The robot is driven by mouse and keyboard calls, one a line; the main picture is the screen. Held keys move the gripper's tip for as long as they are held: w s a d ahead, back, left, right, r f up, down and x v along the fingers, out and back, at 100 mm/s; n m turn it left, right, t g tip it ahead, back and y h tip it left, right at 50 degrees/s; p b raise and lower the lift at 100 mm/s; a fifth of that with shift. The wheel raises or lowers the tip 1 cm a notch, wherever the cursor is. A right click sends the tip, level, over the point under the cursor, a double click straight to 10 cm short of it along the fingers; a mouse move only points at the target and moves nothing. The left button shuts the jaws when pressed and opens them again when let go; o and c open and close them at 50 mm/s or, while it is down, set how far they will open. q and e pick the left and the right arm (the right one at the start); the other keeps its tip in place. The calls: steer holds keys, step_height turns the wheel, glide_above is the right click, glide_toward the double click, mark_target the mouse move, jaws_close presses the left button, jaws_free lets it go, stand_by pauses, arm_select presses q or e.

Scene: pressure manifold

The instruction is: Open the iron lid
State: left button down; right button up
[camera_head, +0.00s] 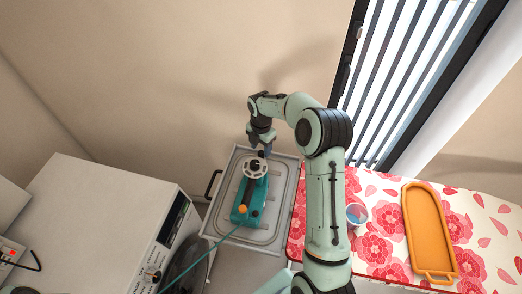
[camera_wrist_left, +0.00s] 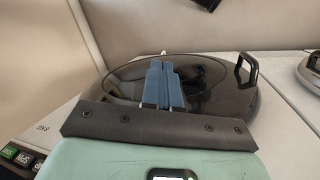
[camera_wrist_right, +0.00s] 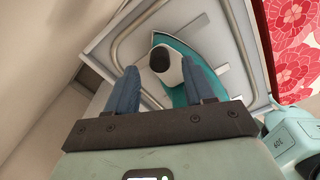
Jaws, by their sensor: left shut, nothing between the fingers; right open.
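A teal iron-like device (camera_head: 248,198) lies on a grey metal tray (camera_head: 222,226). It has a white wheel-like part (camera_head: 256,168) at its far end and an orange knob (camera_head: 243,209) nearer. My right gripper (camera_head: 265,151) is just above the white part. In the right wrist view my open right gripper (camera_wrist_right: 164,84) has a white part with a dark top (camera_wrist_right: 165,58) between its blue fingertips; I cannot tell whether they touch it. No separate lid can be made out. My left gripper (camera_wrist_left: 159,66) is shut and empty in front of a round dark glass door (camera_wrist_left: 215,85).
A white front-loading machine (camera_head: 95,225) stands at the left. A patterned ironing surface (camera_head: 380,215) at the right bears an orange tray (camera_head: 418,240) and a small round cup (camera_head: 356,213). A slatted window is behind.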

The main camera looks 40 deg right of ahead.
steer(key=shift+f, duration=1.3)
jaws_close()
